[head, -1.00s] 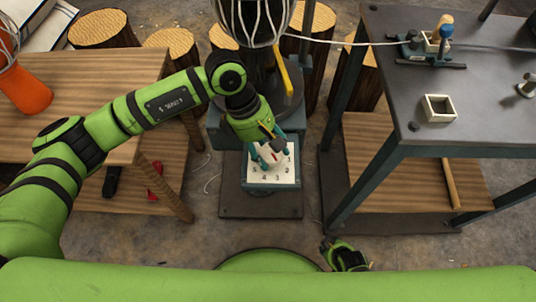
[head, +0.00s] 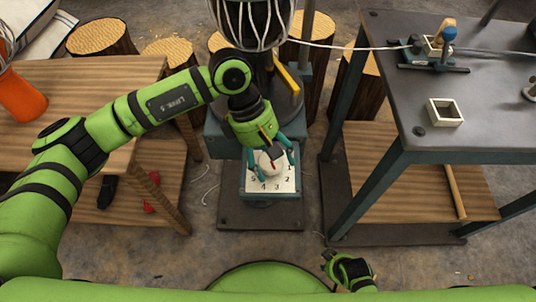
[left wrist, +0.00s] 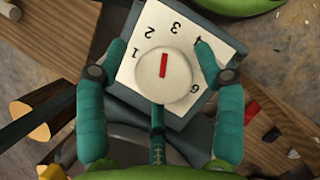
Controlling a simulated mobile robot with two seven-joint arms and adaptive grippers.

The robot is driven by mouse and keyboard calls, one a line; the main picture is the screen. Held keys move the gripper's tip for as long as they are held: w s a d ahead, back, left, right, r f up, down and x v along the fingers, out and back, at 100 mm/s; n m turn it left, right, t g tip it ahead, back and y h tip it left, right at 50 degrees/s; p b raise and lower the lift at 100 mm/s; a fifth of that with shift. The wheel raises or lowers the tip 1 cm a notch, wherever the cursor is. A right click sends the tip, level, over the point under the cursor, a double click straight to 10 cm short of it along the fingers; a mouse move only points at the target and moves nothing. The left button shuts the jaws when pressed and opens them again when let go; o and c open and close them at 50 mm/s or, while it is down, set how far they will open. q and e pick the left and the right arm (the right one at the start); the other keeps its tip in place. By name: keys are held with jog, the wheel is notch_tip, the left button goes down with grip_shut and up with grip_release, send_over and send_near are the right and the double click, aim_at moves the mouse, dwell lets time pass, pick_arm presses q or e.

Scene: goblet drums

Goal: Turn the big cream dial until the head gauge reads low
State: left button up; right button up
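The big cream dial (head: 270,163), with a red mark, sits on a white numbered plate (head: 286,186) on a teal box near the floor. My left gripper (head: 274,157) is over it, pointing down. In the left wrist view the dial (left wrist: 152,80) lies between the two teal fingers of my left gripper (left wrist: 161,58). The fingers are spread, with visible gaps to the dial. The red mark's upper end points between 2 and 3 there. My right gripper (head: 346,267) is low at the bottom, its fingers too small to judge. I cannot make out a gauge reading.
A roped drum (head: 250,22) stands on a dark stand behind the dial, with a yellow piece (head: 287,75) beside it. A wooden table (head: 80,78) is at left and a dark metal table (head: 478,95) at right.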

pick_arm(q)
jog(key=shift+w+a, duration=0.1)
jog(key=shift+a, duration=0.05)
jog(key=shift+w+a+r, duration=0.1)
jog(key=shift+r, duration=0.2)
jog(key=v, duration=1.1)
jog(key=shift+r, duration=0.2)
